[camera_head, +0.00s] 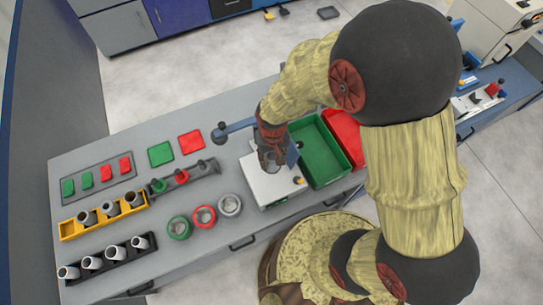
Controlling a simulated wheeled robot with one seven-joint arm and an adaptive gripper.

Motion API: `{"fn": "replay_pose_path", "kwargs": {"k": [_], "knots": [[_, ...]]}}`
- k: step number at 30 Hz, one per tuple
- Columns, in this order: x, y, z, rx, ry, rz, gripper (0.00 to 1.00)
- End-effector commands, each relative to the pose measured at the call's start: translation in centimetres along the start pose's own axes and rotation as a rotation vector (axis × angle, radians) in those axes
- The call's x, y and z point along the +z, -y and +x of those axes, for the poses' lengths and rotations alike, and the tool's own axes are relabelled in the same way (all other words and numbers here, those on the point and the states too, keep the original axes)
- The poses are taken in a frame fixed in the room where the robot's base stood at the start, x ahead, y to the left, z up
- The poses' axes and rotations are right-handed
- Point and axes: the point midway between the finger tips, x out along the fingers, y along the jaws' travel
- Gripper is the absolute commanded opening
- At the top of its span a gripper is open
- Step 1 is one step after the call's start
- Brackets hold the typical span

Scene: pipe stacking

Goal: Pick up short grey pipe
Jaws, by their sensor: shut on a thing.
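My gripper (268,158) is above the white-topped box right of the table's middle. It is shut on a small grey piece that looks like a short pipe; the fingers and arm hide much of it. I cannot tell whether the piece touches the box top. Several grey pipes (92,262) stand tilted in a black rack at the front left. More grey pipes (108,209) stand in a yellow rack (68,231) just behind it.
The white-topped box (266,190) is beside a green bin (318,157) and a red bin (347,133). Three round fixtures (203,216) are left of the box. Green and red plates (161,154) lie behind. Bare grey tabletop (185,115) shows at the back.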

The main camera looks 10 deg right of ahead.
Motion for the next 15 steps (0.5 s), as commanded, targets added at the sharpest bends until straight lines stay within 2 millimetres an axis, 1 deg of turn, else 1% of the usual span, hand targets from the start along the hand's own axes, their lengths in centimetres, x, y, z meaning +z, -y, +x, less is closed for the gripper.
{"fn": "replay_pose_path", "kwargs": {"k": [1, 3, 6, 9, 12, 15], "knots": [[0.8, 0.2, -1.5, -0.001, -0.006, -0.002, 0.06], [2.1, 0.5, -2.9, -0.001, -0.006, -0.001, 0.06], [4.5, 0.9, -3.8, -0.001, -0.003, -0.002, 0.06], [6.6, 1.3, -4.7, -0.001, -0.002, -0.002, 0.06], [8.2, 1.6, -5.4, -0.001, -0.003, -0.003, 0.06], [9.4, 1.9, -5.9, -0.001, -0.003, -0.002, 0.06]]}}
